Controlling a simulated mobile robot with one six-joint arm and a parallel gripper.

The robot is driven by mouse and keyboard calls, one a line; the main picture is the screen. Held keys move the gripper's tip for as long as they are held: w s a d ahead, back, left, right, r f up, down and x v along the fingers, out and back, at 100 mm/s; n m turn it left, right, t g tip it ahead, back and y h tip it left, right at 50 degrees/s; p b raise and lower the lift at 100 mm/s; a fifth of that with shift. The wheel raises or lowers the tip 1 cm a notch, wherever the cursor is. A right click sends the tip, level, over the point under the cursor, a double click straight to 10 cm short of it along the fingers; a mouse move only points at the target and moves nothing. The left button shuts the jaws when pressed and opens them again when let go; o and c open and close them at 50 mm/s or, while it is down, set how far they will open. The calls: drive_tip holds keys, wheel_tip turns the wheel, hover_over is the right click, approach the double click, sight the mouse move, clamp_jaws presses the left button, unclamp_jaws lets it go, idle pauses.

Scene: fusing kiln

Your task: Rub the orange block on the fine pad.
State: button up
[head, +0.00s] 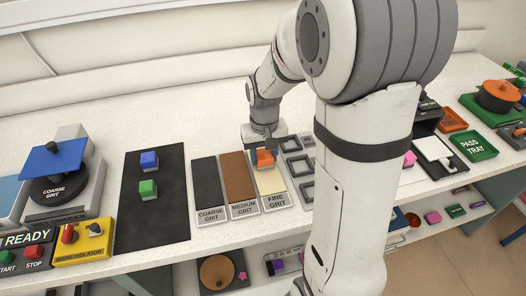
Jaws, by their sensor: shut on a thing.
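The orange block (265,158) is held in my gripper (265,156), which is shut on it and points down. The block is over the far part of the fine grit pad (269,182), a pale yellow strip labelled FINE GRIT. I cannot tell whether the block touches the pad or is slightly above it. The brown medium grit pad (238,180) is just left of the fine pad. The dark coarse grit pad (207,185) is further left.
A blue block (149,161) and a green block (147,189) sit on a black mat (150,232) at left. Grey square frames (299,166) stand right of the fine pad. My arm hides part of the bench. A green pass tray (478,146) is at right.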

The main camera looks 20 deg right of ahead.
sight(270, 182)
drive_tip(key=shift+s, duration=3.1)
drive_tip(key=shift+w, duration=4.55)
drive_tip(key=shift+s, duration=4.55)
drive_tip(key=shift+w, duration=3.45)
drive_tip(key=shift+r+p, duration=2.6)
drive_tip(key=shift+r, duration=0.9)
